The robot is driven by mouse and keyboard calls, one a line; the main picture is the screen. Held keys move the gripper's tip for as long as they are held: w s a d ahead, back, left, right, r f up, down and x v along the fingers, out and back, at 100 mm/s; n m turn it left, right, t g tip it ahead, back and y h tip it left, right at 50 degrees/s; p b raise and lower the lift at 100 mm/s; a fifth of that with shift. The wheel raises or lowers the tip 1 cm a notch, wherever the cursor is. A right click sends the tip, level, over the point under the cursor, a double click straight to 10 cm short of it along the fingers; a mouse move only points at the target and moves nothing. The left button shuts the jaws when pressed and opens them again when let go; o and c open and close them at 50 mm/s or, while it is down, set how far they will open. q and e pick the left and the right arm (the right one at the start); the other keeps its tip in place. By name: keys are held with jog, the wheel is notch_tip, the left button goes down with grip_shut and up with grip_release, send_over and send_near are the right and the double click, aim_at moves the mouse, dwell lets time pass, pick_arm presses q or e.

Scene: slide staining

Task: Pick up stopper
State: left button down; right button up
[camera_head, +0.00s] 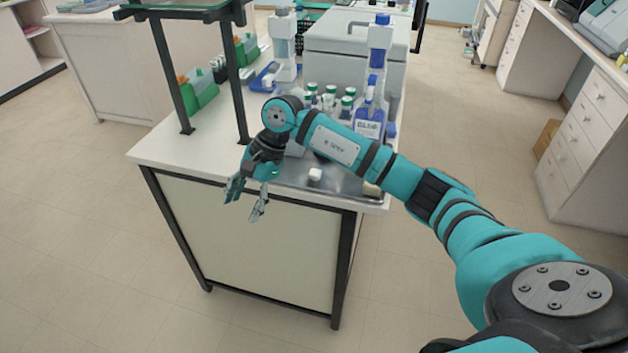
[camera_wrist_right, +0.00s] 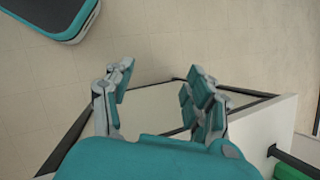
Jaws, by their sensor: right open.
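A small white piece (camera_head: 315,174), which may be the stopper, sits on the metal tray (camera_head: 335,186) at the bench's front. It is too small to be sure of its shape. My right gripper (camera_head: 247,198) is open and empty, to the left of the white piece, hanging over the front edge of the bench. In the right wrist view my right gripper (camera_wrist_right: 160,88) has its fingers spread, with the bench's front panel and the floor behind them. No stopper shows in that view. My left gripper is out of view.
Several green-capped bottles (camera_head: 329,100) and a blue-labelled bottle (camera_head: 369,120) stand behind my right arm. A dark-framed shelf (camera_head: 235,85) rises on the left of the bench (camera_head: 170,150), near the gripper. Floor in front is clear.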

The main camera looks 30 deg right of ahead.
jog(key=d+r+n+t+h, duration=0.2)
jog(key=d+r+n+h, duration=0.2)
jog(key=d+r+h, duration=0.85)
jog(key=y, duration=0.3)
send_over(315, 172)
jog(key=s+a, duration=0.2)
notch_tip(315, 172, down, 12)
jog(key=shift+w, duration=0.15)
jog(key=shift+p+x, duration=0.95)
jog(key=shift+x, duration=1.75)
jog(key=shift+d, duration=0.1)
jog(key=c, duration=0.8)
